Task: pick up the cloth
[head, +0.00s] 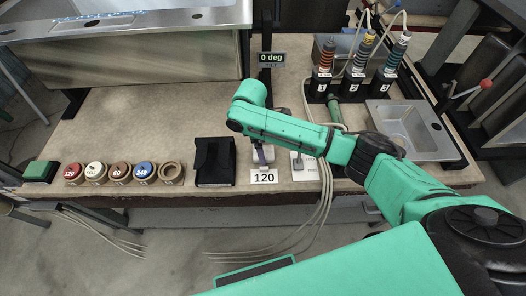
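I cannot clearly make out a cloth. A dark, flat-topped black item (214,162) lies near the bench's front edge; I cannot tell whether it is cloth or a case. My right arm reaches in from the right across the bench, with its wrist bent down just right of the black item. The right gripper (262,156) seems to be low beside it, behind the "120" card, mostly hidden by the arm. Its fingers are too small and covered to read. My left gripper is not in view.
Numbered round discs (96,172) and a green-topped block (41,171) line the front left edge. A metal sink (408,128) is at right, below several bottles in black stands (354,82). The middle left bench (150,115) is clear.

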